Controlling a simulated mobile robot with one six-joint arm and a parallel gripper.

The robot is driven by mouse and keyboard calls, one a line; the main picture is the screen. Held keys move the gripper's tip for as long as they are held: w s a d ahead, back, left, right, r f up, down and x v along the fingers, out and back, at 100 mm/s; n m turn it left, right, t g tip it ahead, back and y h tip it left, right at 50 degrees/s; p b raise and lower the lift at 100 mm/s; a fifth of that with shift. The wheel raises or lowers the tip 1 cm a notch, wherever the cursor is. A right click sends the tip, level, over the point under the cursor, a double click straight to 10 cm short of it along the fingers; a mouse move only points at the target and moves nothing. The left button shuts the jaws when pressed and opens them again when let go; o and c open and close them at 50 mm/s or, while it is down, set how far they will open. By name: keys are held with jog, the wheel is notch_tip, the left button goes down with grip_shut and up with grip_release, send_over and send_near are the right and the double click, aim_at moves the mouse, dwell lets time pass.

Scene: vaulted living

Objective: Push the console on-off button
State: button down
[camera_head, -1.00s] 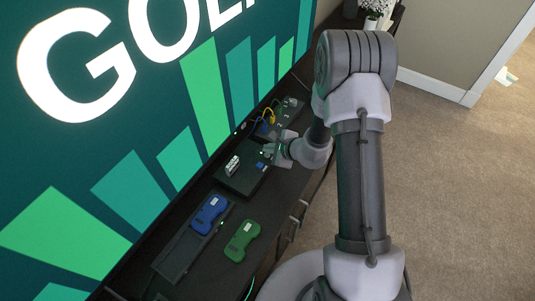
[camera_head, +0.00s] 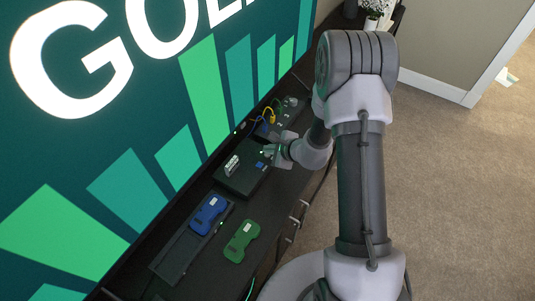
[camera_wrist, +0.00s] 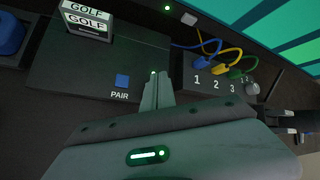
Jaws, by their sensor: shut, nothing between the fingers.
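The console (camera_head: 238,183) is a flat black box on the dark TV stand, with a GOLF cartridge (camera_wrist: 88,20) standing upright in it. A small green light (camera_wrist: 153,73) glows right at my fingertips. My gripper (camera_wrist: 158,78) is shut and empty, its tips over the console's edge beside the PAIR button. I cannot tell whether the tips touch the console. No on-off label is visible; the fingers hide part of that edge.
A black box (camera_wrist: 194,86) numbered 1, 2, 3 with blue, yellow and green cables and a grey knob (camera_wrist: 252,88) stands close beside the console. Blue (camera_head: 209,214) and green (camera_head: 242,241) controllers lie nearer. The TV screen (camera_head: 110,120) rises behind.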

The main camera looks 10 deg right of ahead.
aim_at(269, 156)
jog(key=shift+f+b, duration=0.45)
jog(key=shift+b, duration=0.15)
dwell(0.4)
jog(key=shift+r+p, duration=0.45)
jog(key=shift+r, duration=0.5)
notch_tip(269, 156, up, 6)
jog(key=p, duration=0.3)
